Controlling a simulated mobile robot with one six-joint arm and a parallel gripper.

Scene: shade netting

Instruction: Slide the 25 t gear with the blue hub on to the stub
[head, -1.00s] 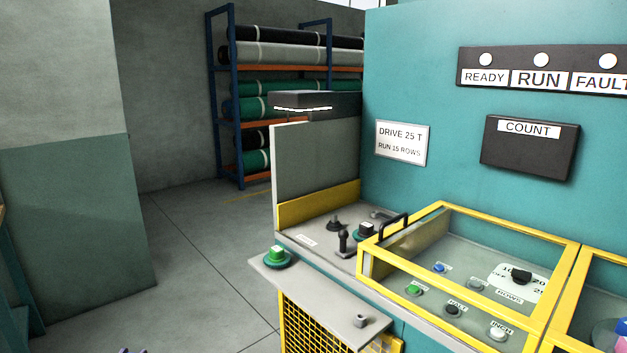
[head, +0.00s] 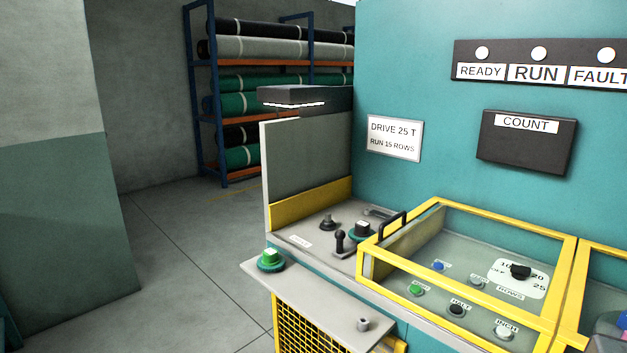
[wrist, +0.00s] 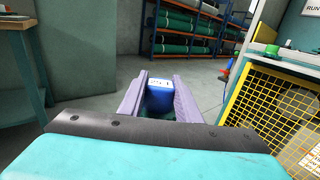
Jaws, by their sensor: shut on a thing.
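My gripper (wrist: 160,98) shows in the wrist view, its purple jaws shut on the blue hub (wrist: 158,95) of a gear. A dark green edge, probably the gear's toothed disc, shows under the hub; most of it is hidden. The held gear is in the air, left of the machine. In the head view a short grey stub (head: 363,324) stands bare on the machine's front shelf. A second short dark post (head: 329,222) stands on the deck behind; I cannot tell which is the task's stub.
A green-hubbed gear (head: 271,259) sits on the shelf's left end. A dark-hubbed gear (head: 362,231) and a black lever (head: 340,241) stand on the deck. A yellow-framed clear cover (head: 470,270) lies to the right. A sign (head: 394,138) reads DRIVE 25 T. Floor at left is open.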

